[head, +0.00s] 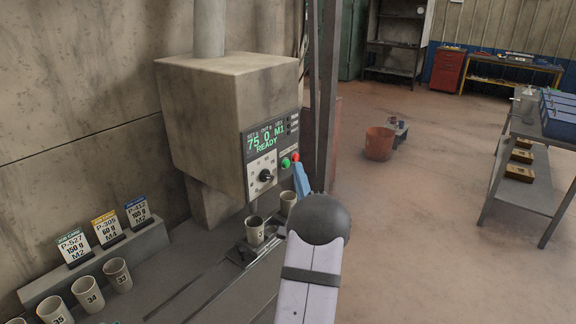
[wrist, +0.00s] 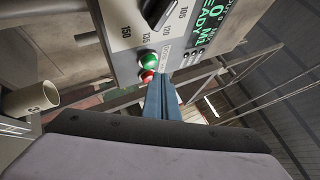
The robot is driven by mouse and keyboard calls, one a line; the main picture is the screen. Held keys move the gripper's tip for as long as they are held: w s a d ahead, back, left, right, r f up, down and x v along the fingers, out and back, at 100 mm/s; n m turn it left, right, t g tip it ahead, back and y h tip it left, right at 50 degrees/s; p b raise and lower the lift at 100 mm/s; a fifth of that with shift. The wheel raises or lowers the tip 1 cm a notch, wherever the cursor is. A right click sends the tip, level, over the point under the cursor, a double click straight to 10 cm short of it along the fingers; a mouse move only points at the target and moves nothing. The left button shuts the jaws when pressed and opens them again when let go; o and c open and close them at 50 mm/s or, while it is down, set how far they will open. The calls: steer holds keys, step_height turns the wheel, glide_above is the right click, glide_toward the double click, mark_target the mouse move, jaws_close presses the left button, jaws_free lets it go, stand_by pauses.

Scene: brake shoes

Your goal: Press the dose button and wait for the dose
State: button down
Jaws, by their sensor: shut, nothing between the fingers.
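The dosing machine (head: 215,95) has a front panel with a display (head: 265,139) reading 75.0 M1 READY. Below it are a black dial (head: 266,176), a green button (head: 285,162) and a red button (head: 295,157). The green button (wrist: 148,58) and red button (wrist: 147,76) also show in the wrist view. My gripper (head: 300,173) is shut and empty, its blue fingers just below the buttons in the head view. In the wrist view the fingertips (wrist: 161,78) lie beside the red button; I cannot tell whether they touch the panel. A cup (head: 255,231) stands below the machine.
Another cup (head: 288,201) stands behind it, partly hidden by my arm. Numbered cups (head: 88,292) and a ledge of label cards (head: 107,229) are at the left. A dark post (head: 325,90) stands right of the machine.

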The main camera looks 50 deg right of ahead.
steer(key=shift+w, duration=0.15)
stand_by(0.3)
steer(key=shift+w, duration=0.25)
steer(key=shift+w+b, duration=0.4)
steer(key=shift+w, duration=0.05)
stand_by(0.7)
steer(key=shift+s, duration=0.1)
stand_by(0.4)
steer(key=shift+s, duration=0.8)
steer(key=shift+s+b, duration=0.35)
steer(key=shift+s, duration=2.15)
